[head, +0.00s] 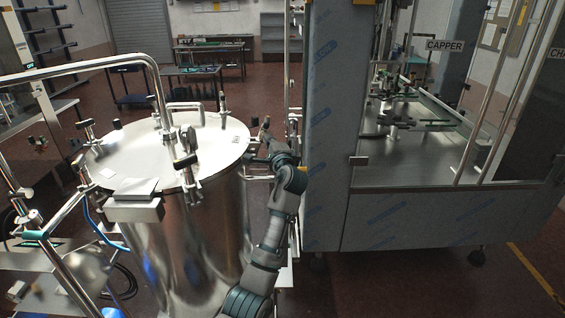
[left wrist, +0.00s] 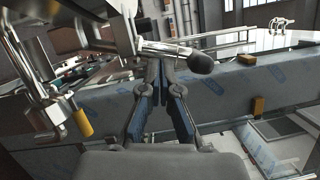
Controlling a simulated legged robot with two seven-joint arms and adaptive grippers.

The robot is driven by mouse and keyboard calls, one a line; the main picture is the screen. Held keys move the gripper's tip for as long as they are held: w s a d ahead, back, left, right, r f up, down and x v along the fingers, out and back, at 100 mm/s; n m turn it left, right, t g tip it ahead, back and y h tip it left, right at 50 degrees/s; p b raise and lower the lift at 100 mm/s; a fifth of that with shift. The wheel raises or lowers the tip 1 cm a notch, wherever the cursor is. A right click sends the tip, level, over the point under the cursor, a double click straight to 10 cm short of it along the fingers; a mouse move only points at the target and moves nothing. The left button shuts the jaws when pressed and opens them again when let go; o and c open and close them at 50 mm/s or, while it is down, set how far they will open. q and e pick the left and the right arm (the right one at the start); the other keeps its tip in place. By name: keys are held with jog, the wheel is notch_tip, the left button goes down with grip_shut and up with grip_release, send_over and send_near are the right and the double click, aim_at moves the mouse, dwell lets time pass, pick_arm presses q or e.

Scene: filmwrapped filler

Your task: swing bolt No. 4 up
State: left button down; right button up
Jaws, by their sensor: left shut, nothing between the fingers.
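The steel vessel (head: 190,235) stands at left with a round flat lid (head: 150,145). Several swing bolts with dark knobs sit around its rim, including one at the back (head: 222,102) and one at the front (head: 185,165). A small tag (head: 237,140) lies on the lid's right edge; I cannot read its number. My left gripper (head: 263,132) is at the vessel's right rim, fingers shut and empty. In the left wrist view, a swing bolt with a black knob (left wrist: 200,63) lies roughly level just beyond the fingertips (left wrist: 165,82). Whether they touch it is unclear. My right gripper is out of view.
The capper machine's grey cabinet (head: 330,130) stands close to the right of my left arm. A bent steel pipe (head: 90,65) arches over the lid at left. In the left wrist view, a yellow-handled fitting (left wrist: 82,122) is at left. Benches (head: 190,75) stand far behind.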

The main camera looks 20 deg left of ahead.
pick_arm(q)
jog(key=shift+s+a+r+n+g+h+p, duration=0.2)
jog(key=shift+a+n+p, duration=0.15)
jog(key=shift+a+n, duration=0.2)
jog(key=shift+s+a+r+n+g+h+p, duration=0.15)
jog(key=shift+a+n+p, duration=0.2)
jog(key=shift+n, duration=0.3)
jog(key=shift+a, duration=0.2)
jog(key=shift+n, duration=0.3)
